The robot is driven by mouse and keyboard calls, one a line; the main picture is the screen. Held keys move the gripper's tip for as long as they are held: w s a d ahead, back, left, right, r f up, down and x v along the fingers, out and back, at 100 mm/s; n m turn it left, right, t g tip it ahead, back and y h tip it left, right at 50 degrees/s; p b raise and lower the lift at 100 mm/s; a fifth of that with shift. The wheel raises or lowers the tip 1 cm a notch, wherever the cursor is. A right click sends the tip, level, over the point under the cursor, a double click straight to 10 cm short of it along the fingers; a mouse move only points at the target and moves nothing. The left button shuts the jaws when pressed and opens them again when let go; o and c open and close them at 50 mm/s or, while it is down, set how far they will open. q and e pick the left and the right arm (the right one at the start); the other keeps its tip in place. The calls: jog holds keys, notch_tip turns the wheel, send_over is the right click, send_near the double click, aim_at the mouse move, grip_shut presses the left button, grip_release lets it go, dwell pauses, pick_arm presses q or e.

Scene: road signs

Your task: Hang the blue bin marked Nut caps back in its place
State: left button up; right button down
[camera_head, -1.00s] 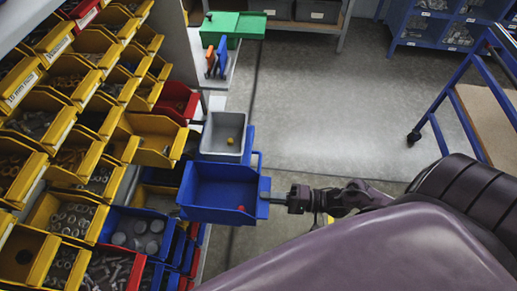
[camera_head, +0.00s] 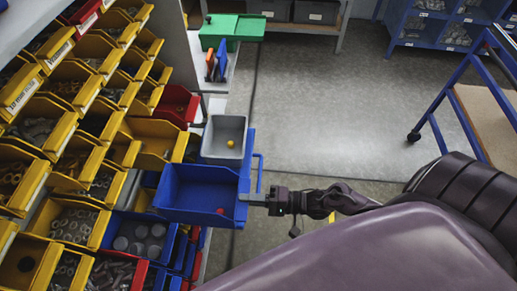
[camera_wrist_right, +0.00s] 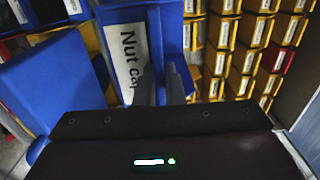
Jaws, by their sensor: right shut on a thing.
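The blue bin (camera_head: 180,212) is held out in front of the rack in the head view, open side up, with a small red piece (camera_head: 220,211) at its right end. My right gripper (camera_head: 246,198) is shut on the bin's right edge. In the right wrist view the bin's blue wall (camera_wrist_right: 172,28) carries a white label (camera_wrist_right: 126,52) reading "Nut cap", its end hidden behind the gripper (camera_wrist_right: 160,88). The bin overlaps the rack in the head view; I cannot tell whether it touches. My left gripper is not in view.
A rack of yellow bins (camera_head: 78,75) with screws and nuts fills the left. A grey bin (camera_head: 222,155) with a yellow piece sits just behind the held bin. A green box (camera_head: 232,26) is further back. Clear floor (camera_head: 330,120) lies right, before a blue cart (camera_head: 455,75).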

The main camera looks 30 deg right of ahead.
jog(key=b, duration=0.3)
send_near(173, 195)
jog(key=shift+w+a+r+b, duration=0.25)
jog(key=shift+a+r+b, duration=0.15)
jog(key=shift+r+b, duration=0.2)
jog(key=shift+w+a+r+b, duration=0.3)
jog(key=shift+a+r+b, duration=0.15)
jog(key=shift+b, duration=0.25)
jog(key=shift+b+x, duration=1.4)
jog(key=shift+x, duration=2.85)
jog(key=shift+f+b, duration=0.4)
jog(key=shift+f, duration=0.55)
